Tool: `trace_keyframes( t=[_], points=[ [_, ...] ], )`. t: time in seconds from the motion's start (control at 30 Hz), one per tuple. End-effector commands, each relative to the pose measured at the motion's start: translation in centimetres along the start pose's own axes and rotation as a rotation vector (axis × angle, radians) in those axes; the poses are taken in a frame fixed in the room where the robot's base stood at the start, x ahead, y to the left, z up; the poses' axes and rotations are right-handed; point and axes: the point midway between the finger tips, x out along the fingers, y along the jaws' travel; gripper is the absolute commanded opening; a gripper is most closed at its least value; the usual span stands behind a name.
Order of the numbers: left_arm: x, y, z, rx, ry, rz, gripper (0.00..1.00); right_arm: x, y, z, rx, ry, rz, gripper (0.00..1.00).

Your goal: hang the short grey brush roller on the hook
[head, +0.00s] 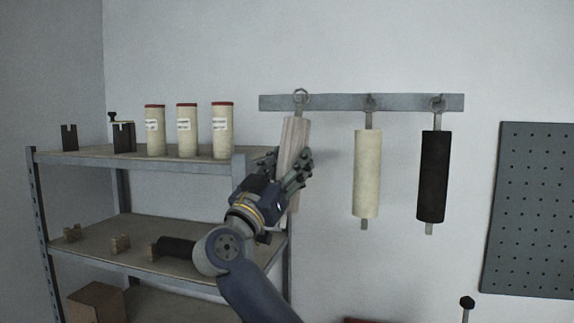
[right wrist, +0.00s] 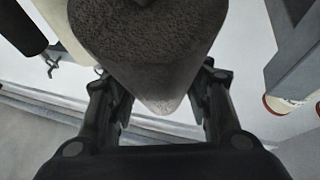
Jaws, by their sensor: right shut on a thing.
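My right gripper (head: 290,163) is shut on the grey brush roller (head: 295,133), around its middle and lower part. The roller hangs nearly upright, tilted a little, below the left end of the wall rail (head: 335,102). Its top ring (head: 300,96) overlaps the left hook in the head view; I cannot tell whether the ring is over the hook. In the right wrist view the roller's grey end (right wrist: 150,40) fills the space between the two fingers (right wrist: 158,100). My left gripper is not in view.
A cream roller (head: 367,175) and a black roller (head: 433,176) hang on the other hooks to the right. A shelf rack (head: 75,157) with several red-topped cans (head: 187,130) stands at the left, close to my arm. A pegboard (head: 530,210) is at the far right.

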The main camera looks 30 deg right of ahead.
Motion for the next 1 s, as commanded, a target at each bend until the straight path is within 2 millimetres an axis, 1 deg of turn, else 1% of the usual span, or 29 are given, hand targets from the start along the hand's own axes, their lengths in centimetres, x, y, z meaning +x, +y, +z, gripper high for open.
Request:
trace_keyframes(
  t=[0.27, 0.6, 1.0],
  points=[
    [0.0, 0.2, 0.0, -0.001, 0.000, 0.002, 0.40, 1.4, -0.4, 0.8, -0.001, 0.002, 0.003, 0.14],
    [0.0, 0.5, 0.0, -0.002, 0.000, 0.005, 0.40, 1.8, -0.8, 2.2, 0.001, 0.000, 0.000, 0.14],
    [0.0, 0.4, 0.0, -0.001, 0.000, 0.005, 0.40, 1.8, -0.8, 2.4, 0.001, 0.002, 0.000, 0.14]
  ],
)
